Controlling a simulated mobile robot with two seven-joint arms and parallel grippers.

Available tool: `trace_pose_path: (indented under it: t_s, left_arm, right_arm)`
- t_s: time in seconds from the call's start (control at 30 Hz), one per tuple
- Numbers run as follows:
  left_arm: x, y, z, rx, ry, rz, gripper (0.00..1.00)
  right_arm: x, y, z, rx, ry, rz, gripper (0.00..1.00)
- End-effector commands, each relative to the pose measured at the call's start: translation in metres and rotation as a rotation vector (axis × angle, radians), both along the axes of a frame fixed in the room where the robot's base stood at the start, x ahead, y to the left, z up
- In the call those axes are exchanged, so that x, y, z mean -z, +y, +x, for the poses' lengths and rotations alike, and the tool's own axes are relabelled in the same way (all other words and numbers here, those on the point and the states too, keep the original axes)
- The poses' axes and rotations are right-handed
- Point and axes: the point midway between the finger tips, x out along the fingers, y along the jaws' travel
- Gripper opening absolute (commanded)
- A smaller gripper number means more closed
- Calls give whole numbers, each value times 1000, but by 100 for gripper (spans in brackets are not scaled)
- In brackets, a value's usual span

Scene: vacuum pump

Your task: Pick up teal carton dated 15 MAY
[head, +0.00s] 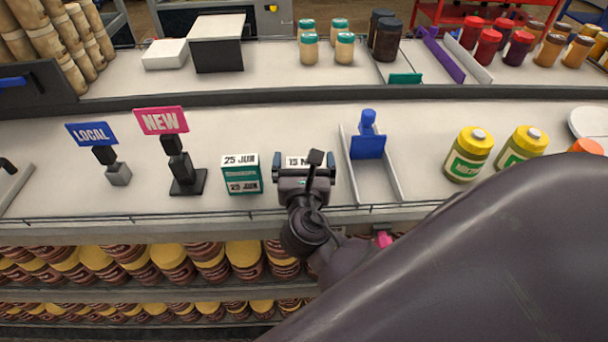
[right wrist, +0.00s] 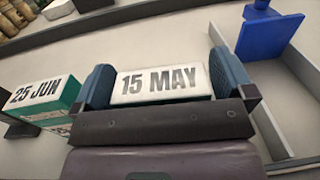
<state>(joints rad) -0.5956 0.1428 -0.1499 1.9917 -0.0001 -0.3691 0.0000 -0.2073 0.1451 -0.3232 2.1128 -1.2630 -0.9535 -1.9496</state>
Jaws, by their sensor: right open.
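The carton dated 15 MAY (right wrist: 158,84) shows its white top with dark lettering in the right wrist view; its sides are hidden there. In the head view its top (head: 298,159) shows partly behind my right gripper (head: 304,168). My right gripper is open, with one blue-grey finger on each side of the carton; it also shows in the right wrist view (right wrist: 168,88). I cannot tell whether the fingers touch it. A teal and white carton dated 25 JUN (head: 242,175) stands just left of it, also in the right wrist view (right wrist: 40,95). My left gripper is not in view.
A grey tray with a blue pusher (head: 367,145) stands close on the right. A pink NEW sign (head: 161,120) and a blue LOCAL sign (head: 92,134) stand left. A low wire rail (head: 130,219) edges the shelf front.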

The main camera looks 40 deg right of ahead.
Motion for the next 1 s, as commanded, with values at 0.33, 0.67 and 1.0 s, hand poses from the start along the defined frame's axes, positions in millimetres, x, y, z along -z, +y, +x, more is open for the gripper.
trace_pose_path:
  t_s: [0.33,0.67,1.0]
  left_arm:
    - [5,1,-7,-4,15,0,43]
    - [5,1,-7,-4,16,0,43]
    - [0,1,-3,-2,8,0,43]
  right_arm:
    - [0,-5,7,0,1,1,100]
    - [0,-5,7,0,1,1,56]
    - [-9,-5,7,0,-2,1,56]
